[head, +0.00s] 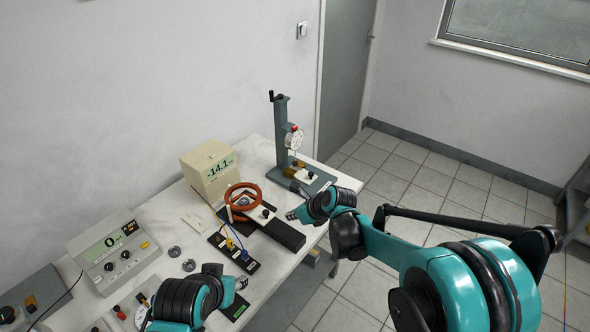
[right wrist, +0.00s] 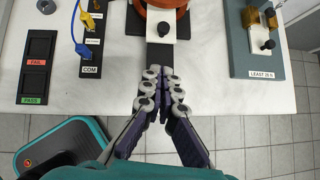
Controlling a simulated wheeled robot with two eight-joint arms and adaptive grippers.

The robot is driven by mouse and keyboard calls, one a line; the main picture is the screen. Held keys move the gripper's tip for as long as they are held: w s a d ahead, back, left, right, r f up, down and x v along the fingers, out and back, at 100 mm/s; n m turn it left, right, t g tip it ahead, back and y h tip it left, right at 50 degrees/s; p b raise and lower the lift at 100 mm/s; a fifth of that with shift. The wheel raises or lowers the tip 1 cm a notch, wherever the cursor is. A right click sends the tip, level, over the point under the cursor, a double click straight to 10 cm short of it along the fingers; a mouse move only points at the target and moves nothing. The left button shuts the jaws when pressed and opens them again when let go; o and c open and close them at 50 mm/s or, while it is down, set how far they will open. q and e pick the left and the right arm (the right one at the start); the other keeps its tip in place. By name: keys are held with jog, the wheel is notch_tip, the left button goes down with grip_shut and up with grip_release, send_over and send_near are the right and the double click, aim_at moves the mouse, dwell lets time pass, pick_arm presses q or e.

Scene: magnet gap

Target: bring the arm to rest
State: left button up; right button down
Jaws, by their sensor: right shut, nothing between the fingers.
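My right gripper (head: 293,215) is over the right part of the bench, beside a long black bar (head: 283,236). In the right wrist view its fingers (right wrist: 161,98) are shut with nothing between them. They overlap the near end of the black bar (right wrist: 160,56); I cannot tell the height between them. My right arm reaches in from the right over the floor side. My left arm shows at the bottom, with a small part of its gripper (head: 240,283) visible; its fingers are too hidden to read.
An orange coil ring (head: 243,196) sits behind the bar. A gauge stand (head: 282,140) is at the back right. A beige 14.1 display box (head: 210,170) and a meter (head: 113,250) stand along the wall. FAIL and PASS pads (right wrist: 35,65) lie left.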

jog(key=s+d+r+n+t+h, duration=0.15)
jog(key=s+d+r+n, duration=0.25)
jog(key=s+d+n, duration=0.5)
jog(key=s+d+r+n+h, duration=0.2)
jog(key=s+d+r+n, duration=0.2)
jog(key=s+d+n, duration=0.4)
pick_arm(q)
jog(key=shift+f+b, duration=0.4)
pick_arm(e)
jog(key=s+d+f+n+h, duration=0.2)
jog(key=s+d+n, duration=0.4)
jog(key=s+n, duration=0.3)
jog(key=shift+d, duration=0.2)
pick_arm(q)
jog(key=shift+c, duration=0.3)
pick_arm(e)
jog(key=shift+f+h, duration=0.1)
jog(key=shift+h, duration=0.15)
